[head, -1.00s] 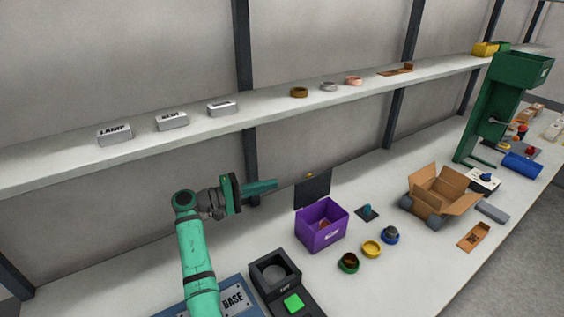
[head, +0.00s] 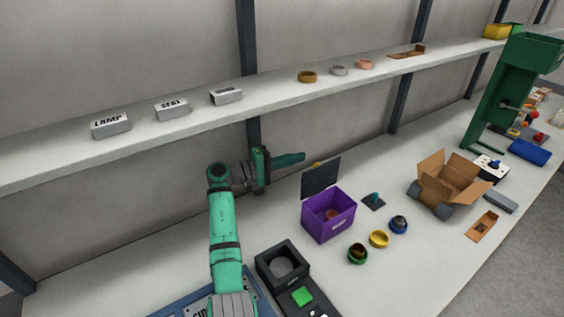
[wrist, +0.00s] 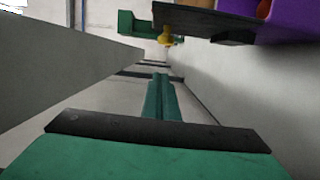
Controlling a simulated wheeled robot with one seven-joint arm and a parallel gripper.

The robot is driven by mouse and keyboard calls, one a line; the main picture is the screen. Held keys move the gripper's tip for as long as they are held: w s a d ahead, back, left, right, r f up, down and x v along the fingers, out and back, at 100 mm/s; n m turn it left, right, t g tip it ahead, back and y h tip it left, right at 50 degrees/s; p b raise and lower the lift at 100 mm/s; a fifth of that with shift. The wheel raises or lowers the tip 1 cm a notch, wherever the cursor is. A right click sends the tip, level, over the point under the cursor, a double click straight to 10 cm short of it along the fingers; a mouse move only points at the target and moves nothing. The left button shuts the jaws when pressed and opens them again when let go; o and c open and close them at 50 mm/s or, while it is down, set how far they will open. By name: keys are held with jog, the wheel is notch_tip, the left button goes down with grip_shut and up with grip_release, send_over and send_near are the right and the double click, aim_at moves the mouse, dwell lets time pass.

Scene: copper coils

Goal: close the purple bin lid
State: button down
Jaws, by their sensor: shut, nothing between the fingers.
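The purple bin (head: 329,219) stands on the workbench in the middle of the head view, with a reddish coil inside. Its dark lid (head: 321,178) is hinged at the back and stands upright, open. A small yellow knob (head: 318,165) shows at the lid's top edge.
A shelf (head: 270,95) with labelled boxes and rings runs above my gripper. Right of the bin are a small teal-topped stand (head: 375,200), several coils (head: 379,239) and an open cardboard box (head: 450,184). A black device with a green button (head: 302,296) stands in front.

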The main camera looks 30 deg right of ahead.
aim_at(318, 176)
jog(key=shift+s+d, duration=0.15)
jog(key=shift+s, duration=1.8)
jog(key=shift+w, duration=0.1)
